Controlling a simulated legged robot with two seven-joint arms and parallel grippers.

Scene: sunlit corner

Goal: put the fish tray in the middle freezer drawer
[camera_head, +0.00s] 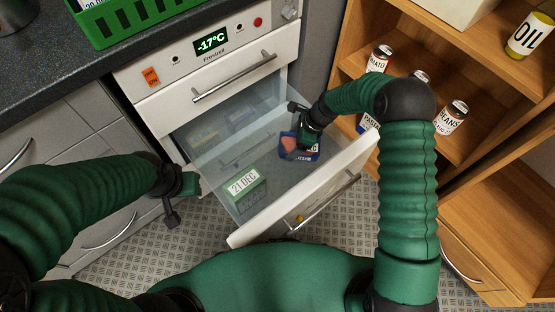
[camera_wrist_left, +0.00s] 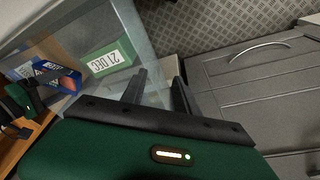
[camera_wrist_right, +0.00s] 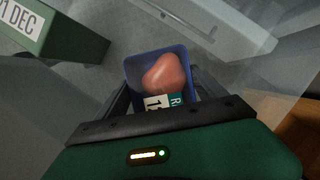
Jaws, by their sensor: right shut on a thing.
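The fish tray is a small blue tray (camera_head: 287,146) with a pink piece in it and a label. My right gripper (camera_head: 303,139) is shut on it, inside the pulled-out clear drawer. In the right wrist view the blue tray (camera_wrist_right: 131,68) sits between the fingers. Whether it touches the drawer floor is hard to tell. The open drawer's white front (camera_head: 335,178) faces me, below a shut upper drawer (camera_head: 220,75). My left gripper (camera_head: 176,203) is outside the drawer, to its left; its fingers (camera_wrist_left: 158,92) are apart and empty.
A green box marked 21 DEC (camera_head: 243,190) lies in the drawer, left of the tray. More packs show dimly farther back. A wooden shelf (camera_head: 480,170) with several cans stands at the right. A green basket (camera_head: 130,20) is on the counter.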

